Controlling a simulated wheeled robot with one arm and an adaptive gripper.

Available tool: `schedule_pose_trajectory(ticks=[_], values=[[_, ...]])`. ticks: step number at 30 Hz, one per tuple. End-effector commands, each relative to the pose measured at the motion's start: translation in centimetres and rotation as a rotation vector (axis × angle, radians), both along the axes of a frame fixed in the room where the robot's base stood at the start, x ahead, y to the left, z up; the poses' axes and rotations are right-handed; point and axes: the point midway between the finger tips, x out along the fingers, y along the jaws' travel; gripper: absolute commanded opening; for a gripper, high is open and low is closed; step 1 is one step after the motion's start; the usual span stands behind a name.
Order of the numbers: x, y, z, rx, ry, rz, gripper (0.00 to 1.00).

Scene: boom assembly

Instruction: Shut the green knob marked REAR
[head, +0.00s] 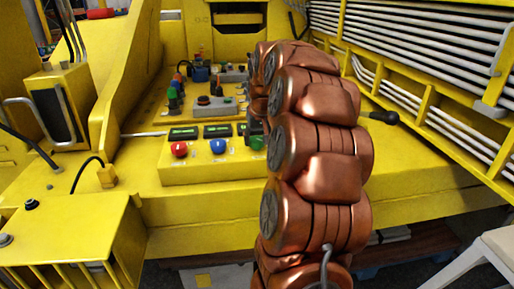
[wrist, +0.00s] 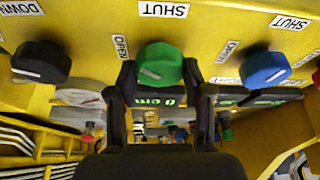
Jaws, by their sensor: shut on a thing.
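The green knob (wrist: 160,64) sits on the yellow panel in the middle of the wrist view, with its white mark tilted. My gripper (wrist: 159,70) has one finger on each side of it and is shut on it. No REAR label can be made out. In the head view the green knob (head: 257,143) shows just left of my copper arm, which hides part of the panel and most of my gripper.
A blue knob (head: 218,146) and a red knob (head: 179,149) stand left of the green one in the head view. A black knob (wrist: 41,62) is at left in the wrist view. Small displays (head: 184,133) line the panel top. Yellow railings with pipes (head: 430,45) stand at right.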

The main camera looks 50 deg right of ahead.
Motion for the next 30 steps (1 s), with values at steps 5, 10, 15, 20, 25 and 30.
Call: schedule_pose_trajectory(ticks=[5, 10, 15, 20, 25, 30], values=[[0.06, -0.01, -0.47, -0.004, 0.001, -0.166, 0.16], [0.14, 0.04, -0.4, -0.004, 0.0, -0.327, 0.16], [0.21, 0.08, -0.3, -0.002, -0.001, -0.487, 0.16], [0.26, 0.18, -0.39, 0.0, 0.003, -0.624, 0.16], [0.33, 0.2, -0.26, 0.0, 0.002, -0.745, 0.16], [0.36, 0.2, -0.18, 0.002, -0.001, -0.833, 0.16]])
